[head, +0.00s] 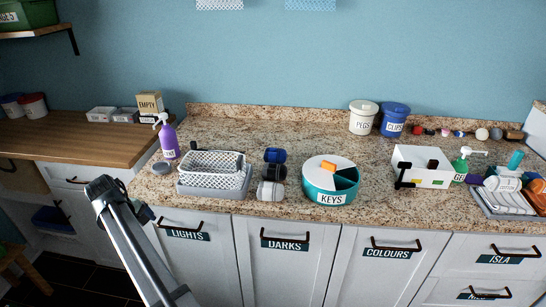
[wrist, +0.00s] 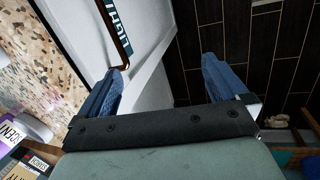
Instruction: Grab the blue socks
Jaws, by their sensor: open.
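The blue socks appear to be the dark blue rolled bundle (head: 275,155) on the granite counter in the head view. It is at the back of a short row, with a black bundle (head: 274,171) and a pale grey one (head: 270,190) in front. My gripper (wrist: 163,76) is open in the wrist view, with two blue fingers wide apart and nothing between them. It points down past the counter's front edge, beside the LIGHTS cabinet front (wrist: 135,25) and above the dark floor. The socks are not in the wrist view.
A white basket (head: 213,178) stands left of the bundles, and a teal KEYS tub (head: 330,190) stands right. A purple bottle (head: 168,140) is at the counter's left end. The counter behind the bundles is clear. Cabinet handles (head: 286,243) stick out below.

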